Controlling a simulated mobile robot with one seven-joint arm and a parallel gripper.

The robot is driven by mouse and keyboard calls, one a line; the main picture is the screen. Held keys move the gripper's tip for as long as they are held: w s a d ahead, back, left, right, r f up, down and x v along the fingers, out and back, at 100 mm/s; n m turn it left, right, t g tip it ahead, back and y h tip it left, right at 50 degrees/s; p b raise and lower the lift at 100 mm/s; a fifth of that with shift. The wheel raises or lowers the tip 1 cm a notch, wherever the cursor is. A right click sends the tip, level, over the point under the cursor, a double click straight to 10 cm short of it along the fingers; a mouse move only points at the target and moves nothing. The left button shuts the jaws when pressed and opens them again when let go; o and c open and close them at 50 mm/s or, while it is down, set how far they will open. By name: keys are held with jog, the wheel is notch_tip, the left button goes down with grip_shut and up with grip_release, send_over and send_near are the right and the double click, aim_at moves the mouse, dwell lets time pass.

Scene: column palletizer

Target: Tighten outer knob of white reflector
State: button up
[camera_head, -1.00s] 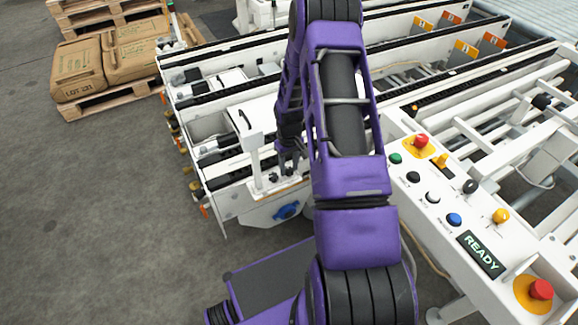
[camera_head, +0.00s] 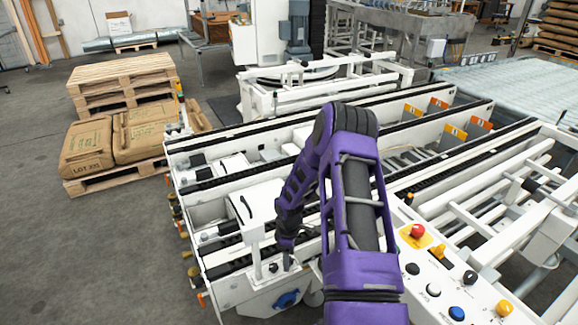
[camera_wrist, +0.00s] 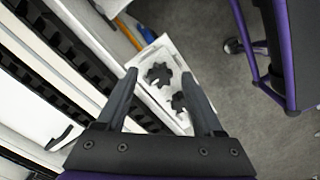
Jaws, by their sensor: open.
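The white reflector (camera_head: 257,235) is an upright white post with a boxy head, on a white base plate at the near end of the conveyor. A dark knob (camera_head: 272,268) shows on that plate in the head view. In the wrist view, two black star-shaped knobs (camera_wrist: 158,75) (camera_wrist: 179,102) sit on the white plate (camera_wrist: 165,52). My gripper (camera_wrist: 161,88) is open and empty, its fingers on either side of the knobs in the picture. I see no contact, and the height gap is unclear. In the head view my gripper (camera_head: 287,254) is partly hidden.
White conveyor rails (camera_head: 225,188) with black chains run beside the plate. A control panel (camera_head: 445,290) with coloured buttons stands at the right. Sacks (camera_head: 140,132) on a pallet and stacked pallets (camera_head: 122,80) stand at the left. Grey floor (camera_head: 110,250) is clear at the front left.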

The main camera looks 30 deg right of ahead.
jog(key=n+p, duration=0.1)
jog(key=n, duration=0.2)
jog(key=n+p, duration=0.2)
jog(key=n, duration=0.2)
jog(key=shift+r+n, duration=0.2)
jog(key=shift+n, duration=0.1)
jog(key=shift+r+n+p, duration=0.25)
jog(key=shift+n+p, duration=0.1)
jog(key=shift+n, duration=0.15)
jog(key=w+d+r+h, duration=0.1)
jog(key=w+r+h, duration=0.1)
jog(key=r, duration=1.2)
jog(key=w+d+r+t+h, duration=0.1)
jog(key=w+d+r+h, duration=0.1)
jog(key=r, duration=1.2)
jog(key=shift+w+r+h+p, duration=0.3)
jog(key=shift+w+h, duration=0.4)
jog(key=shift+w, duration=0.45)
